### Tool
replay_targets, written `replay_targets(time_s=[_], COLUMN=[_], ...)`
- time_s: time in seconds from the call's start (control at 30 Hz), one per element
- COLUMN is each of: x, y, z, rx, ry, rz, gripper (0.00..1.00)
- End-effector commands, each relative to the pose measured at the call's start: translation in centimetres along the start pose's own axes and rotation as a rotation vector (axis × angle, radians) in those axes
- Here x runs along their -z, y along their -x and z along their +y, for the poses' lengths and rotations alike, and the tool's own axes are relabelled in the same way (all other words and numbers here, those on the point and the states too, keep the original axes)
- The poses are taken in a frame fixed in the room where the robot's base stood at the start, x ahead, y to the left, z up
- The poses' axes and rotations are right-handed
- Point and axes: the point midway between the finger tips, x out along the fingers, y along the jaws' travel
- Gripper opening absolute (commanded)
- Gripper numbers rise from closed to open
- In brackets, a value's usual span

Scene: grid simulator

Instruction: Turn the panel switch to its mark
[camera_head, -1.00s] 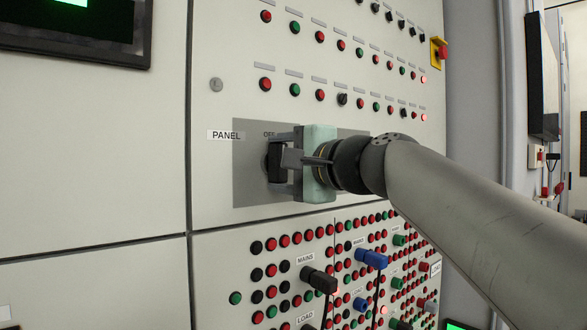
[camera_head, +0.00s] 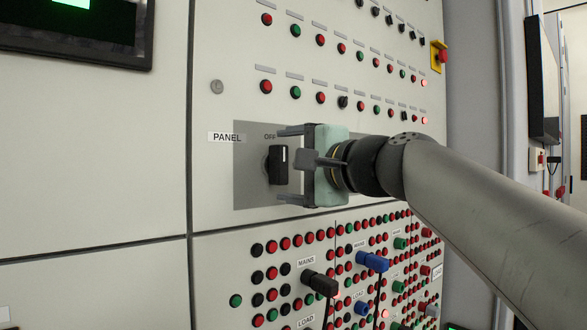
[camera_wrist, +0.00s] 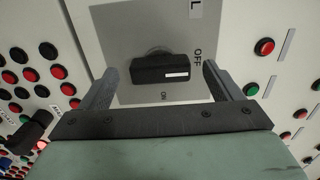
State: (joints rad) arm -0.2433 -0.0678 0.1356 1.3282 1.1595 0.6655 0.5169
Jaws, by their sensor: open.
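The panel switch (camera_head: 278,164) is a black knob on a grey plate (camera_head: 250,190). In the head view its long side stands upright, with a white line at the upper part. In the wrist view the knob (camera_wrist: 160,70) lies sideways, its white line on the end toward the OFF label (camera_wrist: 197,57). The ON label (camera_wrist: 163,95) is below it there, about a quarter turn from OFF. My gripper (camera_head: 287,166) is open, its fingers apart above and below the knob in the head view. In the wrist view the fingers (camera_wrist: 160,85) stand either side of the knob, clear of it.
Rows of red and green buttons (camera_head: 320,98) lie above the plate. Below is a socket field with a black plug (camera_head: 320,283) and a blue plug (camera_head: 372,261) with cables. A yellow-backed red button (camera_head: 441,56) is at the panel's right edge.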

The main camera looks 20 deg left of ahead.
Motion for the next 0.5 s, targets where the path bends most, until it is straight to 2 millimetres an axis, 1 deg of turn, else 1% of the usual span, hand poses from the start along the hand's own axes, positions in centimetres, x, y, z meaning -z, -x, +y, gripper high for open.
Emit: replay_targets(time_s=[0.03,0.3,0.5], x=[0.0,-0.1,-0.1], y=[1.2,7.9,12.2], z=[0.2,0.1,0.1], rx=[0.002,0.003,0.001], ry=[0.002,0.002,0.001], rz=[0.003,0.003,0.001], gripper=[0.85,0.85,0.85])
